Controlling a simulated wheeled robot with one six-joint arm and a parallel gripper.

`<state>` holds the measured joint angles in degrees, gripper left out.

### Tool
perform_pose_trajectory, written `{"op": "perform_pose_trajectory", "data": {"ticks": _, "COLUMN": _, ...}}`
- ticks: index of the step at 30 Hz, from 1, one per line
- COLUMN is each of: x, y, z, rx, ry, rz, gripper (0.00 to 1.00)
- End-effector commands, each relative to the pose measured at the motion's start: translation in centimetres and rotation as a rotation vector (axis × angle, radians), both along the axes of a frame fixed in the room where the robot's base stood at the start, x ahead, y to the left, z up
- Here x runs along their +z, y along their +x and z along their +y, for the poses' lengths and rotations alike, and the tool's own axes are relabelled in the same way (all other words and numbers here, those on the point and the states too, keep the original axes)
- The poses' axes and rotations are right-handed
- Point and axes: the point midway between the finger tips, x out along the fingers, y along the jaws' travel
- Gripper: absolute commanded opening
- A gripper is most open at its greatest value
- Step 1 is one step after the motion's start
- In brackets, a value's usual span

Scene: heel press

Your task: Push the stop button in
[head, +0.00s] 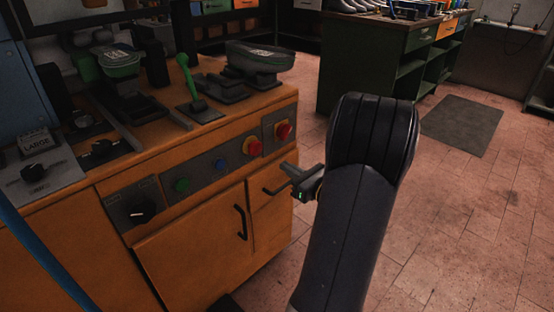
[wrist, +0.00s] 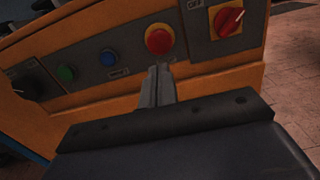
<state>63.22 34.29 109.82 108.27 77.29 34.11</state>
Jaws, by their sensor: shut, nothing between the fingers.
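The stop button is a round red cap on a yellow ring (head: 254,147), set in the grey panel on the cabinet's orange front. In the wrist view the red button (wrist: 159,40) is upper middle, just beyond my fingertips. My gripper (head: 286,169) is shut and empty, in front of the cabinet, a little below and right of the button in the head view. In the wrist view my gripper's fingers (wrist: 159,70) are together and point at the button's lower edge. I cannot tell whether they touch it.
A red rotary switch (head: 283,129) on a yellow plate is right of the button; it also shows in the wrist view (wrist: 229,20). Blue (head: 249,164) and green (head: 182,185) buttons are to the left. Black door handles (head: 240,222) stick out below. The floor at right is clear.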

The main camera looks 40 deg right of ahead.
Motion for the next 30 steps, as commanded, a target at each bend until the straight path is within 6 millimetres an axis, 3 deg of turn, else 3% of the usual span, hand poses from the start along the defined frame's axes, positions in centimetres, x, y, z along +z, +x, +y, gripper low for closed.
{"op": "perform_pose_trajectory", "data": {"ticks": 3, "x": 0.1, "y": -2.0, "z": -0.2, "rx": -0.003, "ry": 0.001, "rz": 0.001, "gripper": 0.00}}
{"op": "perform_pose_trajectory", "data": {"ticks": 10, "x": 0.0, "y": -3.8, "z": -0.4, "rx": -0.001, "ry": 0.001, "rz": 0.000, "gripper": 0.00}}
{"op": "perform_pose_trajectory", "data": {"ticks": 23, "x": 0.0, "y": -4.0, "z": -0.3, "rx": 0.001, "ry": 0.000, "rz": 0.000, "gripper": 0.00}}
{"op": "perform_pose_trajectory", "data": {"ticks": 30, "x": -0.1, "y": -2.8, "z": -0.2, "rx": 0.004, "ry": -0.002, "rz": 0.001, "gripper": 0.00}}
